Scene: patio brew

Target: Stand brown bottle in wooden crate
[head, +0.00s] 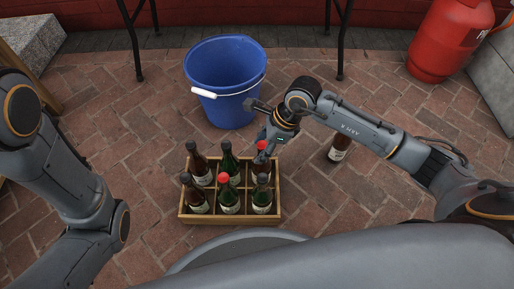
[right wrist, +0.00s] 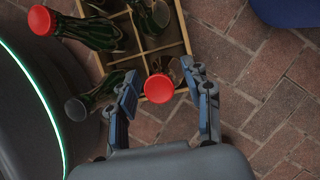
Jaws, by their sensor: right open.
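The wooden crate (head: 232,219) stands on the brick floor with several bottles upright in its compartments. A red-capped bottle (head: 262,147) is in its back right compartment. My right gripper (head: 268,138) is open at that bottle's top. In the right wrist view, the open fingers (right wrist: 165,100) stand on either side of the red cap (right wrist: 158,88), with a gap showing on both sides. The bottle's body is mostly hidden under its cap there. A brown bottle (head: 340,149) stands on the floor right of the crate, its top hidden behind my right arm. My left gripper is out of view.
A blue bucket (head: 226,85) stands behind the crate. A red gas cylinder (head: 447,40) is at the back right, beside a grey block. Thin black table legs (head: 136,50) stand at the back. The brick floor left of the crate is clear.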

